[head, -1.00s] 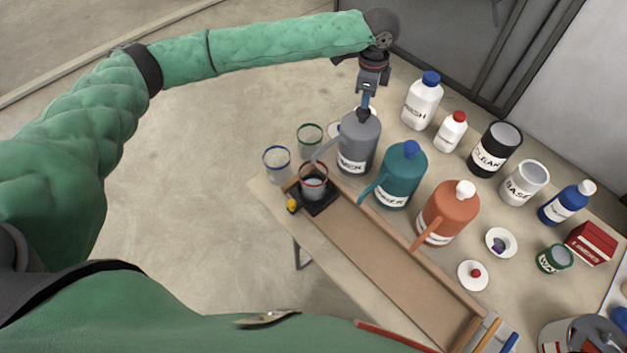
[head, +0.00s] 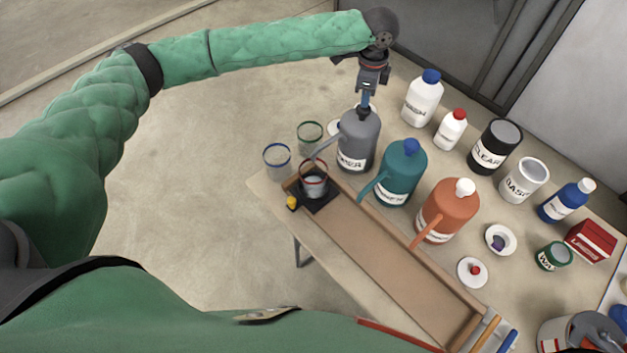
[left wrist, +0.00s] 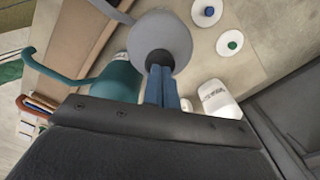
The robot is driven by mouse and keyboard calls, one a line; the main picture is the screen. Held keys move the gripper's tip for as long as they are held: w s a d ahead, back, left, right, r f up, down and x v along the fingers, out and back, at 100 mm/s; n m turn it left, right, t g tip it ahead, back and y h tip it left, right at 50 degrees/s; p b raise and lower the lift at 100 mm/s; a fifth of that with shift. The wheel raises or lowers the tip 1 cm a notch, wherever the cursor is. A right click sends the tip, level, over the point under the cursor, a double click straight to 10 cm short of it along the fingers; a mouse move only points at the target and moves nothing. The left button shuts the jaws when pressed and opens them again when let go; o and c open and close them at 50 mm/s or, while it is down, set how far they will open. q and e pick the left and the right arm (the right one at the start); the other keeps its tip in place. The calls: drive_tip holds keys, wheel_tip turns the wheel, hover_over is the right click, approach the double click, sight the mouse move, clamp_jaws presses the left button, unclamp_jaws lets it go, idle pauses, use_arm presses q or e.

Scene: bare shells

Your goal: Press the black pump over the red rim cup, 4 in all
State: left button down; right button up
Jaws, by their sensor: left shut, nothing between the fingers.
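The grey pump bottle (head: 359,142) with a black pump head stands at the back left of the table. Its grey spout points over the red rim cup (head: 313,190), which stands on a black square base and has pale grey contents. My left gripper (head: 365,104) is shut and empty, pointing down with its fingertips at the black pump head. In the left wrist view, the blue fingers (left wrist: 162,85) reach the dark pump head (left wrist: 158,60) on the grey bottle (left wrist: 170,28). The fingertips hide part of the head, so exact contact is hard to tell. My right gripper is not in view.
A teal pump bottle (head: 402,178) and an orange one (head: 447,212) stand right of the grey bottle. Blue-rimmed (head: 277,160) and green-rimmed (head: 310,134) cups are near the red one. A white bottle (head: 422,100) stands behind. A wooden tray (head: 400,270) runs along the front.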

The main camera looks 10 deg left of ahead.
use_arm(q)
drive_tip(key=shift+f, duration=1.3)
drive_tip(key=shift+r+p, duration=1.65)
drive_tip(key=shift+f, duration=0.45)
